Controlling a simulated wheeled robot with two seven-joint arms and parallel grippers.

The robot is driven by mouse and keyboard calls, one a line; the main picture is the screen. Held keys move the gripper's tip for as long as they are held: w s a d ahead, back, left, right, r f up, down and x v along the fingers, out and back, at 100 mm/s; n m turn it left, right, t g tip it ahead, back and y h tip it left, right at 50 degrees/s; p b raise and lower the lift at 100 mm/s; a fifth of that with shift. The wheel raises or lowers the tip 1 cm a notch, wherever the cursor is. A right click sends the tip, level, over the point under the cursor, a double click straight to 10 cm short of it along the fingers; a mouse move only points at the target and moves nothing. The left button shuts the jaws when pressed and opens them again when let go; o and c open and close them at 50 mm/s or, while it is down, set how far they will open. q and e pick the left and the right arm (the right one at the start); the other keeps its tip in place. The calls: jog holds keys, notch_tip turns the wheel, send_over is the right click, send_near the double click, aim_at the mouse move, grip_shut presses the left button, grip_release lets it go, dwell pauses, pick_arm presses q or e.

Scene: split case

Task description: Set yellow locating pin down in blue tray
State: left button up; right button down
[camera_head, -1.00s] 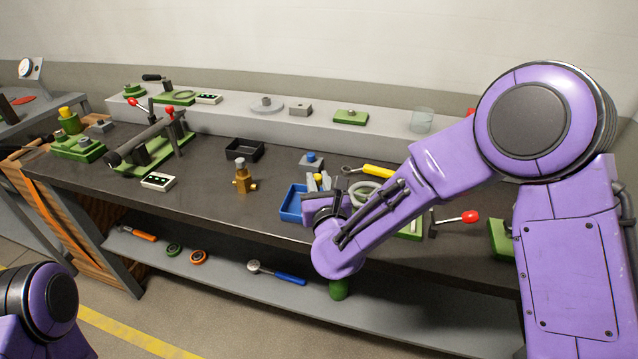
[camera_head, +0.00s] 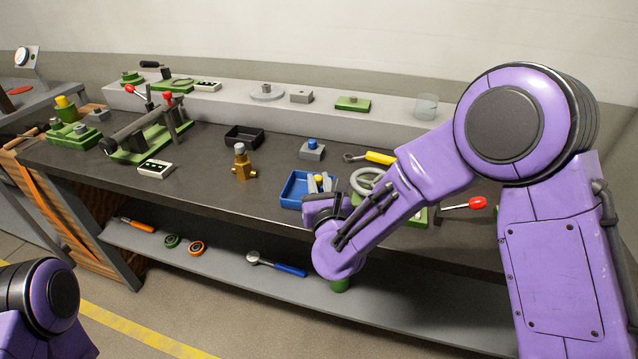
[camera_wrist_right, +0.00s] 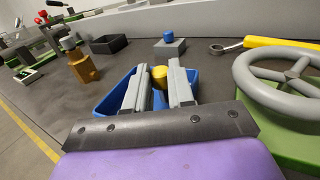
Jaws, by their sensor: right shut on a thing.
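The blue tray (camera_head: 290,190) lies on the dark bench top, left of my right arm, and its rim also shows in the right wrist view (camera_wrist_right: 104,99). My right gripper (camera_head: 320,183) is shut on the yellow locating pin (camera_wrist_right: 159,76), with one grey finger on each side of it. The pin's yellow top also shows in the head view (camera_head: 318,178). Fingers and pin are over the tray's area. The pin's lower end is hidden, so I cannot tell if it touches the tray floor. My left gripper is out of view; only part of that arm shows.
A grey block with a blue knob (camera_head: 312,149) stands behind the tray. A brass valve (camera_head: 241,166) and a black tray (camera_head: 244,136) are to the left. A yellow-handled wrench (camera_head: 372,157) and a grey handwheel (camera_wrist_right: 283,80) are to the right.

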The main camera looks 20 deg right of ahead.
jog(key=shift+f+b, duration=0.4)
jog(key=shift+f, duration=0.1)
jog(key=c, duration=0.9)
grip_release()
jog(key=shift+r, duration=0.1)
